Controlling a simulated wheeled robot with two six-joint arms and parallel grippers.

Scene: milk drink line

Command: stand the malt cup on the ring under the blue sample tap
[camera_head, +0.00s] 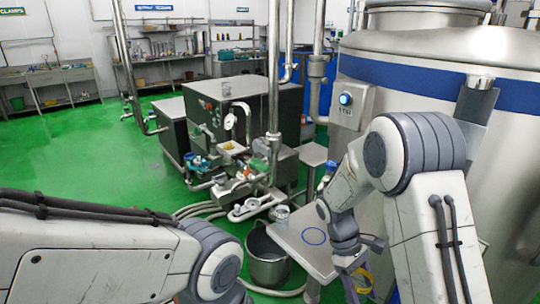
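A small clear cup (282,213), perhaps the malt cup, stands on the back left corner of a small light grey table (292,240). A blue part (331,166), perhaps the sample tap's handle, shows behind my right arm, which hides most of what is there. My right gripper (358,284) points down at the table's right side, apart from the cup; its fingertips are unclear. My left arm crosses the lower left; its gripper is out of view.
A steel bucket (268,262) stands on the floor left of the table, with hoses around it. A large steel tank (440,50) with a lit switch box (351,101) fills the right. Pump machinery (245,170) stands behind. Green floor (90,150) is open at left.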

